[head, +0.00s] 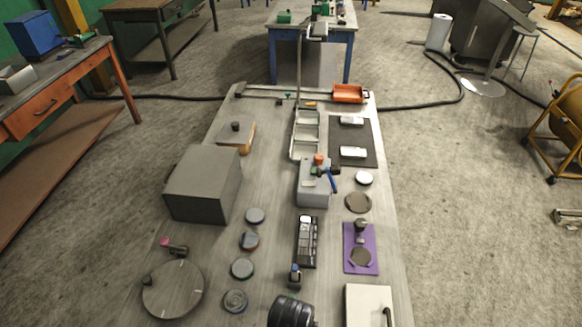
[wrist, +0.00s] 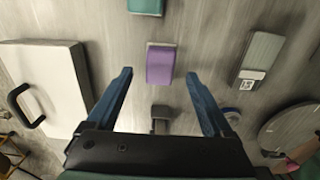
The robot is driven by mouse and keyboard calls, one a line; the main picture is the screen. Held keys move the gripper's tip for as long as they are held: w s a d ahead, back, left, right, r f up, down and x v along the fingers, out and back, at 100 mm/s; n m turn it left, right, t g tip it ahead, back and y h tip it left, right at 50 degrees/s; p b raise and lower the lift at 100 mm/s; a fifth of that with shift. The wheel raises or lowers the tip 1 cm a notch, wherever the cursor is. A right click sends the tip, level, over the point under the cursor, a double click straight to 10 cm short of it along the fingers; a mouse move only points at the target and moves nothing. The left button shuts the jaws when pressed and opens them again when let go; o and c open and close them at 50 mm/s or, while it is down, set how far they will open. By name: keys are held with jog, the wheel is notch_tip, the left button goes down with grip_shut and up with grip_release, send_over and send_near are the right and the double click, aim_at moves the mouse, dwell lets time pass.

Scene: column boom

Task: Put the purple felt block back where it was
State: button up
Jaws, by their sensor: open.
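The purple felt block (wrist: 160,66) lies on the grey table in the wrist view, its purple face up. My gripper (wrist: 159,75) is open, with its two blue fingers on either side of the block in the picture and gaps on both sides. Nothing is gripped. I cannot tell how far the fingertips are above the table. A teal block (wrist: 147,6) lies just beyond, cut by the top edge. I do not make out the purple block in the head view.
A white box (wrist: 50,90) with a black handle stands left in the wrist view. A grey-green labelled block (wrist: 262,55) is at right. A round plate (head: 172,290), several discs, a large grey box (head: 204,185) and a purple mat (head: 347,262) crowd the table in the head view.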

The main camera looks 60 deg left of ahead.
notch_tip(320, 180, up, 8)
dwell(0.4)
jog(key=w+a+r+m+t+y, duration=0.1)
jog(key=w+r+m+t+y, duration=0.2)
jog(key=w+r+t, duration=0.8)
jog(key=w+d+r+m+t+y, duration=0.1)
jog(key=w+d+r+m, duration=0.15)
jog(key=w+r, duration=1.25)
jog(key=s+d+r+m+t+h, duration=0.1)
jog(key=d+r+t, duration=0.35)
jog(key=r, duration=0.85)
jog(key=s+d+r+m+t, duration=0.1)
jog(key=d+r+t, duration=0.35)
jog(key=r, duration=0.75)
jog(key=s+d+r+m+t+h, duration=0.1)
jog(key=s+d+r+t, duration=0.2)
jog(key=r, duration=0.4)
jog(key=s+d+r+m+t+h, duration=0.1)
jog(key=s+d+r+t+h, duration=0.1)
jog(key=s+r, duration=0.4)
notch_tip(320, 180, up, 2)
jog(key=d+t, duration=0.1)
jog(key=d, duration=0.1)
jog(key=shift+s+d, duration=0.2)
jog(key=shift+d, duration=0.1)
